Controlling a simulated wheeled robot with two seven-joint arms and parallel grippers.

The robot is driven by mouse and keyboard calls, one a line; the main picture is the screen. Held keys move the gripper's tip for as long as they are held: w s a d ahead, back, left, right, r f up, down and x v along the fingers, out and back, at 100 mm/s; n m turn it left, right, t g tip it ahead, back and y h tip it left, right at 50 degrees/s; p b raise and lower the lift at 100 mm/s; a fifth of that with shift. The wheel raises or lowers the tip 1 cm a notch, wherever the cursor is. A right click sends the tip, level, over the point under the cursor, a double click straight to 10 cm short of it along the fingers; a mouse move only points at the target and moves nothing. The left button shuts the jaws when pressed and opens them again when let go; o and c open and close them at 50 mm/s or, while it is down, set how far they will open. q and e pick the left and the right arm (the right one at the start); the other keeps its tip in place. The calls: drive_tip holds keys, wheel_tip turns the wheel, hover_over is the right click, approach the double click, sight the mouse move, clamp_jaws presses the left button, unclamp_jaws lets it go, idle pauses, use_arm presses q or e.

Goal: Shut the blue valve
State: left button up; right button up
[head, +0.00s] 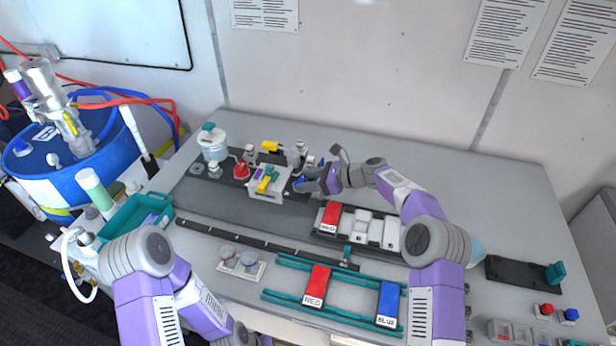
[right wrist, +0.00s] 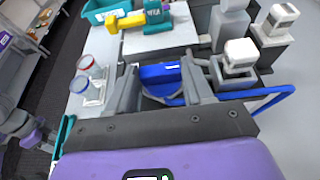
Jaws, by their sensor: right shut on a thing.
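The blue valve handle (right wrist: 160,73) sits between the two grey fingers of my right gripper (right wrist: 165,88) in the right wrist view. The fingers are closed on it. In the head view my right gripper (head: 310,183) is at the right side of the valve assembly (head: 268,190), and only a little blue shows by its fingers. A red valve (head: 241,171) and a yellow handle (head: 270,147) are on the same assembly, to the left and behind. My left arm shows at the lower left, but its gripper is out of the frame.
A blue drum (head: 60,180) with hoses stands at the left. A teal bin (head: 130,225) is at the table's left edge. A rack with red and blue labelled plates (head: 388,303) lies in front. Two small cups (head: 238,258) stand beside it.

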drive_tip(key=shift+f, duration=0.15)
drive_tip(key=o, duration=0.8)
drive_tip(key=shift+c, duration=0.2)
drive_tip(key=v, duration=0.7)
drive_tip(key=shift+d, duration=0.25)
drive_tip(key=shift+s+r, duration=0.1)
drive_tip(key=shift+r, duration=0.15)
